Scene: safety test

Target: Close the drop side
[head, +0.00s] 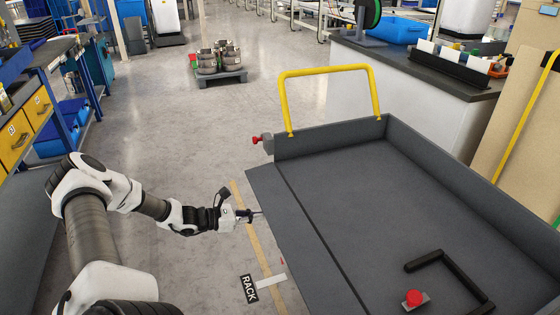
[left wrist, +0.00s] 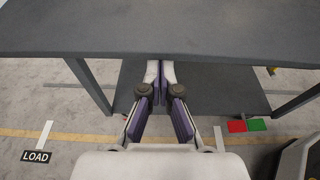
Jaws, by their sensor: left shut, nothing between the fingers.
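The grey cart (head: 400,190) stands at the right in the head view, with raised walls at its back and right. Its drop side (head: 290,225) lies folded outward along the left, roughly level with the bed, beyond a dark seam. A red knob on a grey block (head: 257,139) sits at the cart's back left corner. My left gripper (head: 258,213) is shut and empty at the drop side's outer edge. In the left wrist view its fingertips (left wrist: 160,66) are at the near edge of a grey panel (left wrist: 160,30); I cannot tell whether they touch. My right gripper is out of view.
A yellow handle (head: 326,72) rises at the cart's back. A black bar (head: 450,270) and a red button (head: 413,298) show low at right. A workbench (head: 30,110) stands at left. The floor (head: 190,140) between is clear; a low cart of metal parts (head: 220,62) stands farther back.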

